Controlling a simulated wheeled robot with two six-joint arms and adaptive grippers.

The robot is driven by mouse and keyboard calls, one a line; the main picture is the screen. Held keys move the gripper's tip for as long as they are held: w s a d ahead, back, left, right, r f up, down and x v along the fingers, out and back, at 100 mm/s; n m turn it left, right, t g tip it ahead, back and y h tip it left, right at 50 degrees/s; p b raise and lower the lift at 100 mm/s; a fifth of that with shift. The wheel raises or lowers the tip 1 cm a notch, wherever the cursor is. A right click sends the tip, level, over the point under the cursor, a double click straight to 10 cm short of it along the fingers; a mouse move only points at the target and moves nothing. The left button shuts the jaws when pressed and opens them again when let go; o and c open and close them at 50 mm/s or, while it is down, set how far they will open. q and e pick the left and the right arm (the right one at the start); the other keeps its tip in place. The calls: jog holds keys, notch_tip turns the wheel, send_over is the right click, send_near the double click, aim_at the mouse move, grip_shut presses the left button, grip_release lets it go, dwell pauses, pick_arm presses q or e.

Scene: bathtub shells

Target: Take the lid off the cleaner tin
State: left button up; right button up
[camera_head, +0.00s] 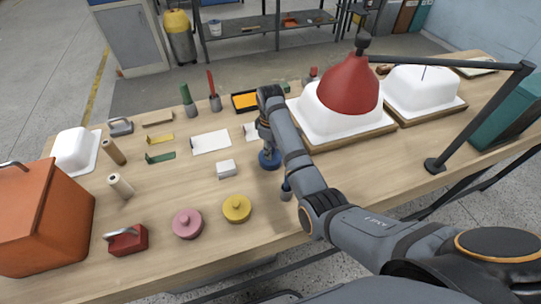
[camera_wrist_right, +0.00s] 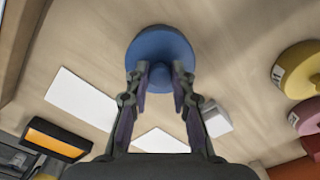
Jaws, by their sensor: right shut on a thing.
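A blue round tin or lid (camera_head: 270,162) is under my right gripper (camera_head: 267,146) in the head view. In the wrist view the blue round top (camera_wrist_right: 160,45) lies between and beyond the fingertips of my right gripper (camera_wrist_right: 163,75), which are shut on its small knob. I cannot tell whether the blue lid is apart from a tin body. A yellow tin (camera_head: 237,209) and a pink tin (camera_head: 187,223), each with a knobbed lid on, stand near the front edge; both show at the right of the wrist view. My left gripper is not in view.
A small white box (camera_head: 226,169) stands left of the blue piece. White sheets (camera_head: 211,142) lie behind it. A red lamp (camera_head: 349,80) hangs over a white shell (camera_head: 318,118) at the back. An orange bin (camera_head: 42,215) stands front left.

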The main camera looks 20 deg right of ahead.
grip_shut()
notch_tip(320, 180, up, 5)
jog(key=shift+w+r, duration=0.1)
notch_tip(320, 180, up, 5)
jog(key=p, duration=0.4)
